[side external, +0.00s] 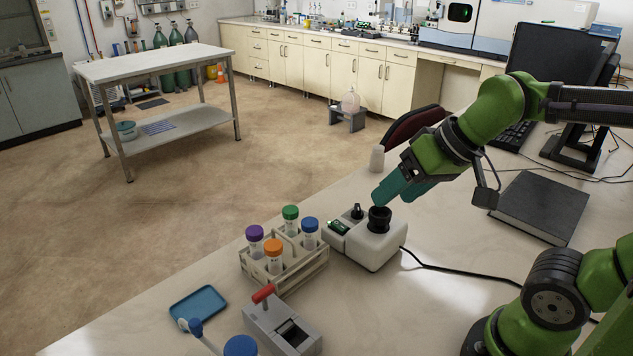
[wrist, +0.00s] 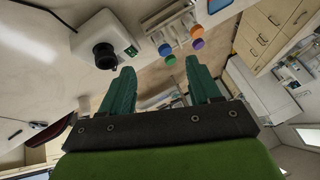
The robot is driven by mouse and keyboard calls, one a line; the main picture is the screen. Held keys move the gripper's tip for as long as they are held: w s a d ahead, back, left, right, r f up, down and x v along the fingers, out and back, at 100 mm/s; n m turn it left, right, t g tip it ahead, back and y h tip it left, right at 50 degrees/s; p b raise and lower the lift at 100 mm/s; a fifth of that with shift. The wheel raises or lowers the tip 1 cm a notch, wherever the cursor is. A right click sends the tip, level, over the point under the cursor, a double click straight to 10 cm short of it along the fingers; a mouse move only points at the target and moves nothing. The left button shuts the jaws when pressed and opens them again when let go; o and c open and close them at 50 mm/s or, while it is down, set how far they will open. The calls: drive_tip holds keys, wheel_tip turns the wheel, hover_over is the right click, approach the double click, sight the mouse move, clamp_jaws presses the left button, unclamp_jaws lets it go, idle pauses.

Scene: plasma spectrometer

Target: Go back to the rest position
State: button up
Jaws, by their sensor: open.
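My gripper (side external: 391,192) is above the bench in the side view, close to the white vortex mixer (side external: 370,248) with its black cup. In the wrist view, my gripper's two green fingers (wrist: 156,80) are spread apart with nothing between them. The mixer also shows in the wrist view (wrist: 103,32), beyond the left fingertip. In the side view the fingertips overlap the area just above and behind the black cup; I cannot tell the exact gap.
A tube rack (side external: 300,277) holds tubes with purple, green, blue and orange caps. A blue tray (side external: 198,304) and a grey device with a red handle (side external: 282,326) are at the front. A black book (side external: 541,207), a monitor (side external: 560,75) and a cable are on the right.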

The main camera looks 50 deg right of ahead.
drive_tip(key=shift+s+d+f+m+t, duration=0.15)
drive_tip(key=shift+s+f+m, duration=0.1)
drive_tip(key=shift+s, duration=0.1)
drive_tip(key=shift+s+d+f+m+t, duration=0.1)
drive_tip(key=shift+s+f+m+t, duration=0.05)
drive_tip(key=shift+s+m, duration=0.15)
